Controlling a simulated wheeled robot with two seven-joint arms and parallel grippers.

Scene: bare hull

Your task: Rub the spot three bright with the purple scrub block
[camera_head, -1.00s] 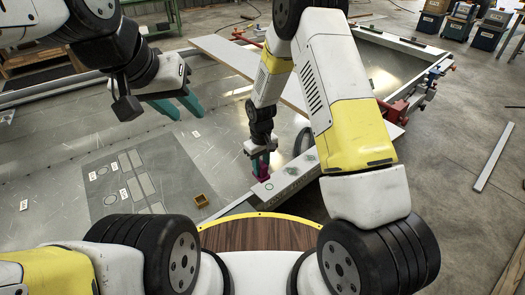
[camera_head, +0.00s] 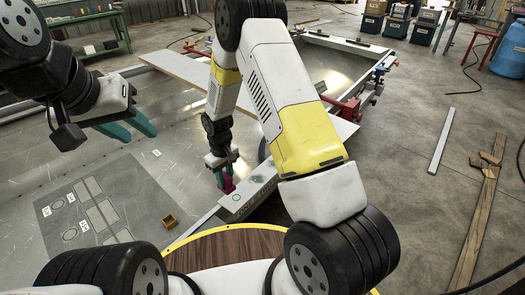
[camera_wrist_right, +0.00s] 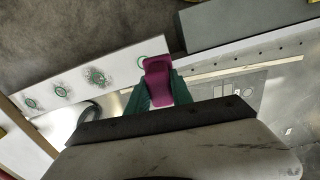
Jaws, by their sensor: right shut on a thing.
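My right gripper (camera_head: 220,172) is shut on the purple scrub block (camera_head: 227,185), which also shows between the green fingers in the right wrist view (camera_wrist_right: 157,82). The block is at the near end of a pale plank (camera_head: 258,184), beside a green ring (camera_head: 236,198). I cannot tell whether it touches the plank. No spot numbers are legible. My left gripper (camera_head: 133,128) is open and empty above the metal sheet.
A grey panel (camera_head: 75,232) with outlined shapes and labels lies at left on the metal sheet. A small yellow box (camera_head: 170,221) sits near its edge. Red clamps (camera_head: 348,108) line the frame on the right.

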